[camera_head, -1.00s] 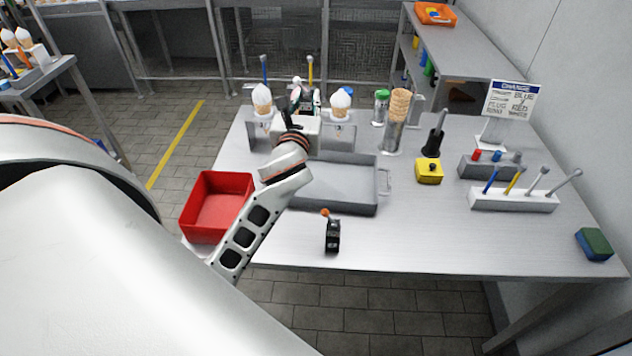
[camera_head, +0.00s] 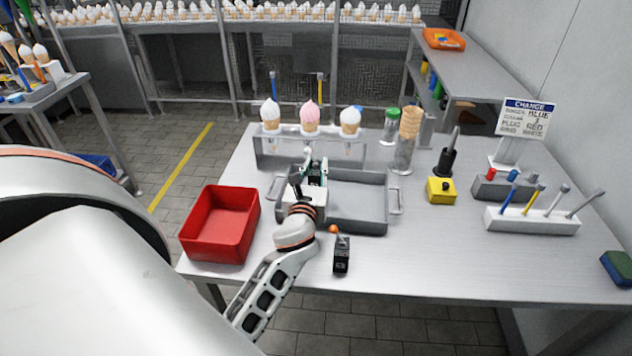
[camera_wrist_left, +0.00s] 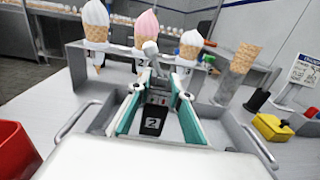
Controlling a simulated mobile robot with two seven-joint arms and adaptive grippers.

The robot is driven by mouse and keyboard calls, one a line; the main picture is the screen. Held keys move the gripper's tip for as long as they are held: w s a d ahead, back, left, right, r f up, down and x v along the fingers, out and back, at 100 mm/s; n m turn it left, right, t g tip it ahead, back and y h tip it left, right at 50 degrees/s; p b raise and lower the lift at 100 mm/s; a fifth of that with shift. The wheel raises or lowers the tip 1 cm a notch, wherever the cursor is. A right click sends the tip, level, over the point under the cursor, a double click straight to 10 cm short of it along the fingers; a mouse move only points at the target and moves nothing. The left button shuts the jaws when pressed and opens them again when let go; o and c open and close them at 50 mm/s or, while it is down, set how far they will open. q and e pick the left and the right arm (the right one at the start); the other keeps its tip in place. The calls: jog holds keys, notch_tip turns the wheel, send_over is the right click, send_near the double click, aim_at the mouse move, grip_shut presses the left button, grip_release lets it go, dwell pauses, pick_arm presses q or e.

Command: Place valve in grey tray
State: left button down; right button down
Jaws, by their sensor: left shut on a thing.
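My left gripper (camera_head: 316,172) is shut on a small valve, over the left part of the grey tray (camera_head: 375,222). The fingers and wrist hide most of the valve in the head view. The tray's bare floor and side handles show around the gripper. My right gripper is not in view.
A rack (camera_head: 275,150) with white and pink cones stands just behind the tray. A red bin (camera_head: 222,220) is at left, and a black block with an orange knob (camera_head: 341,255) is in front. A yellow box (camera_head: 441,190) and tool holders stand at right.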

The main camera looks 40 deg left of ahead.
aim_at(315, 183)
pick_arm(q)
notch_tip(315, 183, down, 3)
jog(key=shift+f+b, duration=0.1)
jog(key=shift+b, duration=0.6)
jog(key=shift+f, duration=0.45)
jog(key=shift+r, duration=0.1)
jog(key=c, duration=1.8)
grip_release()
jog(key=shift+f, duration=0.2)
jog(key=shift+r, duration=0.15)
